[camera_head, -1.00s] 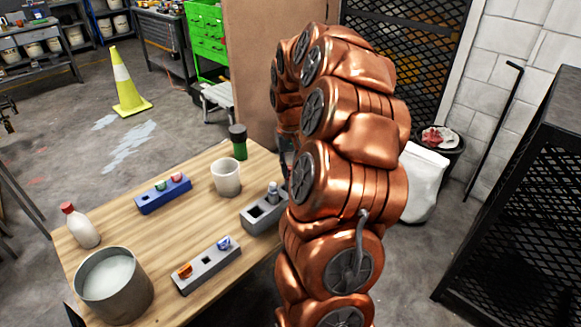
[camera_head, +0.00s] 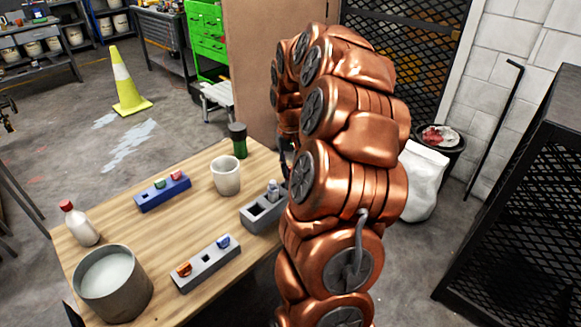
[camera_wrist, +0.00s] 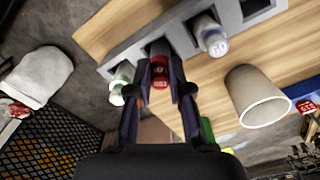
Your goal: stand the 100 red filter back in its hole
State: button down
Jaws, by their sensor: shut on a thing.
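My gripper (camera_wrist: 160,72) is shut on the red filter (camera_wrist: 160,80) in the wrist view. The filter's red end, with a pale label, faces the camera between the fingertips. The filter lines up with the long grey block (camera_wrist: 130,48), between a pale filter (camera_wrist: 212,40) and a green-and-white filter (camera_wrist: 119,88). I cannot tell whether its lower end is inside a hole. In the head view the same grey block (camera_head: 250,222) stands at the table's right edge, partly behind my arm, which hides the red filter.
A white cup (camera_head: 225,178) stands close to the grey block. A blue block (camera_head: 150,202), a second grey block (camera_head: 205,272), a large pot (camera_head: 128,300), a red-capped bottle (camera_head: 82,228) and a green jar (camera_head: 239,148) are also on the wooden table (camera_head: 150,240).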

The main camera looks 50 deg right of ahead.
jog(key=shift+f, duration=0.3)
jog(key=c, duration=0.7)
grip_release()
jog(key=shift+o, duration=0.2)
jog(key=shift+r, duration=0.15)
jog(key=shift+r, duration=3.4)
